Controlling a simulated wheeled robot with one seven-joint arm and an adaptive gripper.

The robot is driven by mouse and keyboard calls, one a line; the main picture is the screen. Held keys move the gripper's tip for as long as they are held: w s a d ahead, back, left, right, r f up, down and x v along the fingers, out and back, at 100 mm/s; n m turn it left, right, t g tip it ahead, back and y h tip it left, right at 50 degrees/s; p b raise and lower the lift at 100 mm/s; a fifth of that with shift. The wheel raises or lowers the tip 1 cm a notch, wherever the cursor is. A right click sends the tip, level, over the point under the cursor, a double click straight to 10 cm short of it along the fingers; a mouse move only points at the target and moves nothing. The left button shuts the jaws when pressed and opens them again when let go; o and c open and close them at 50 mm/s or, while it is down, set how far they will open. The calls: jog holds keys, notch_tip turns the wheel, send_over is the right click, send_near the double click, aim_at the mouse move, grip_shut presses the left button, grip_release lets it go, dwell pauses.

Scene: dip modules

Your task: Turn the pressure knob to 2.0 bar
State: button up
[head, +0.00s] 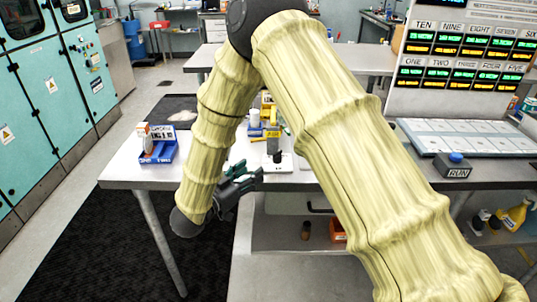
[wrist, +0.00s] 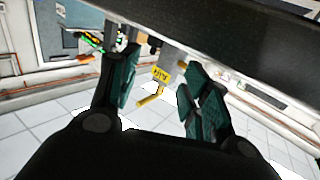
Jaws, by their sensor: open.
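My gripper (head: 250,176) is open and empty at the front edge of the table, left of a small white-based device (head: 280,163) with a dark upright part. In the wrist view its two teal-padded fingers (wrist: 163,72) stand apart with nothing between them. A yellow label (wrist: 160,74) and a yellow handle-like part (wrist: 150,97) show beyond the fingers, further off. A yellow label (head: 273,134) also shows above the white-based device in the head view. I cannot make out the pressure knob or a gauge reading for certain.
The table (head: 150,177) bears a blue bin (head: 158,152) at left. A RUN button box (head: 454,165) stands at right, below a display board (head: 462,60). In the wrist view a dark edge (wrist: 250,45) crosses close above the fingers.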

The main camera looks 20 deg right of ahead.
aim_at(274, 156)
jog(key=d, duration=0.1)
jog(key=d+r, duration=0.1)
jog(key=d, duration=0.2)
jog(key=shift+w+r+p, duration=0.2)
jog(key=shift+w+p, duration=0.05)
jog(key=shift+p, duration=0.15)
jog(key=x, duration=0.3)
jog(key=p+x, duration=0.1)
jog(key=x, duration=0.1)
jog(key=shift+w+a+f, duration=0.2)
jog(key=shift+w+f, duration=0.15)
jog(key=shift+w+d, duration=0.1)
jog(key=shift+d, duration=0.15)
jog(key=shift+w+d+f, duration=0.1)
jog(key=shift+w+d, duration=0.15)
jog(key=shift+w, duration=0.15)
jog(key=shift+s, duration=0.1)
jog(key=c, duration=1)
jog(key=shift+c, duration=0.2)
jog(key=shift+m+g, duration=0.3)
